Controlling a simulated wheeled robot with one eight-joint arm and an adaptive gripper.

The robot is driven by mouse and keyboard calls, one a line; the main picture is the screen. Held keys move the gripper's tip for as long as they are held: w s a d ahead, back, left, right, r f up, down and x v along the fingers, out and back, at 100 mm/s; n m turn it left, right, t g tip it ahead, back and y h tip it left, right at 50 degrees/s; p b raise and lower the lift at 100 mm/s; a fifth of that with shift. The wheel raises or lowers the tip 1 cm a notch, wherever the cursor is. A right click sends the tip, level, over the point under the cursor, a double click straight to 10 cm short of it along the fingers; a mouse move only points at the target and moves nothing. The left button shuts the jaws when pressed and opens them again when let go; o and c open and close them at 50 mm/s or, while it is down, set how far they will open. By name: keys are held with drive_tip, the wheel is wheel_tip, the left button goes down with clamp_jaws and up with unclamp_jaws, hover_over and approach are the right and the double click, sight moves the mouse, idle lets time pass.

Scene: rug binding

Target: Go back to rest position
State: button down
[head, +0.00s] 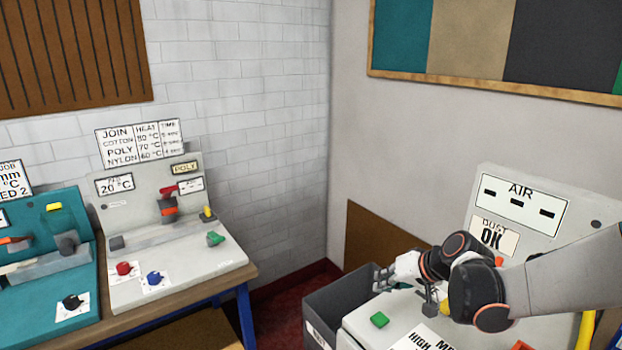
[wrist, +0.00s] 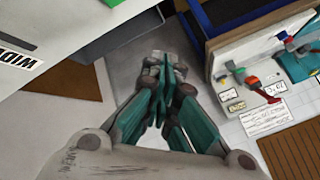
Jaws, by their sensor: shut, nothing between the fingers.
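My arm reaches in from the right edge of the head view and hides part of the AIR machine's panel and top.
A dark grey bin (head: 325,297) stands left of the AIR machine. A green button (head: 379,319) sits on that machine's top. The grey joining machine (head: 180,262) and a teal machine (head: 50,285) stand on a bench at left. Red floor (head: 283,305) shows between.

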drive_tip(key=s+a+r+h, duration=0.2)
drive_tip(key=s+a+r, duration=0.2)
drive_tip(key=s+r, duration=0.55)
drive_tip(key=s+d+f+h, duration=0.1)
drive_tip(key=s+d, duration=0.1)
drive_tip(key=s, duration=0.5)
drive_tip(key=s+d+n+h, duration=0.1)
drive_tip(key=s+d+h, duration=0.1)
drive_tip(key=s, duration=0.6)
drive_tip(key=shift+s+d+f+b, duration=0.25)
drive_tip(key=shift+d+f+b, duration=0.1)
drive_tip(key=shift+f, duration=0.05)
